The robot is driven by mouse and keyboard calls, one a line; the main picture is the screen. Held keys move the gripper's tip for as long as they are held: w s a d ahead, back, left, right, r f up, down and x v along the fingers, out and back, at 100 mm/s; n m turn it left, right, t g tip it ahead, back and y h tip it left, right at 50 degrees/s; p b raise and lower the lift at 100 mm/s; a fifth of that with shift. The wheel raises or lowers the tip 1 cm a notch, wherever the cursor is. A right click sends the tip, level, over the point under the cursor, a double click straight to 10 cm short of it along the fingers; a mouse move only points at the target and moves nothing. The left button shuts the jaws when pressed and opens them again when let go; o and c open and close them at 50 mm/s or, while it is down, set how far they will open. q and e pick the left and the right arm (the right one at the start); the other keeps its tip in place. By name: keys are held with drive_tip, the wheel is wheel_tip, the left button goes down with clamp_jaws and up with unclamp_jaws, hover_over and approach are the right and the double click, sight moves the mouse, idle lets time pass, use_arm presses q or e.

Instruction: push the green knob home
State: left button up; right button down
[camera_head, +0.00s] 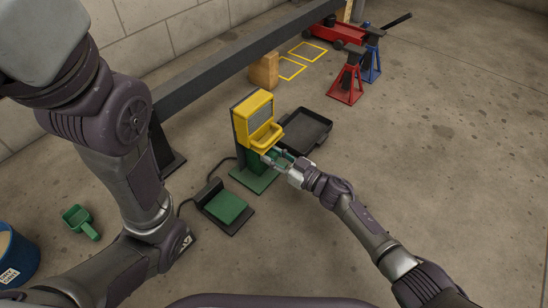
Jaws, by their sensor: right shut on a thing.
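A yellow box-like unit (256,118) with a grey panel and a protruding lower lip stands on a post with a green base plate (253,180). My right gripper (276,160) is at the front of this unit, just below the yellow lip. It is shut on a small green part that I take for the green knob (285,156). The gripper hides most of the knob, so I cannot tell how far in it sits.
A black tray (306,132) lies right behind my right gripper. A green-topped pedal (224,206) is on the floor in front, with a cable. A green scoop (81,222) and blue bucket (17,258) are at left. Red and blue jack stands (346,85) stand behind.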

drive_tip(key=c, duration=0.8)
unclamp_jaws()
drive_tip(key=shift+w+a, duration=0.15)
drive_tip(key=shift+a, duration=0.05)
drive_tip(key=shift+d, duration=0.1)
drive_tip(key=shift+s+d, duration=0.2)
drive_tip(key=shift+d, duration=0.05)
drive_tip(key=v, duration=1.1)
drive_tip(key=shift+s+d, duration=0.1)
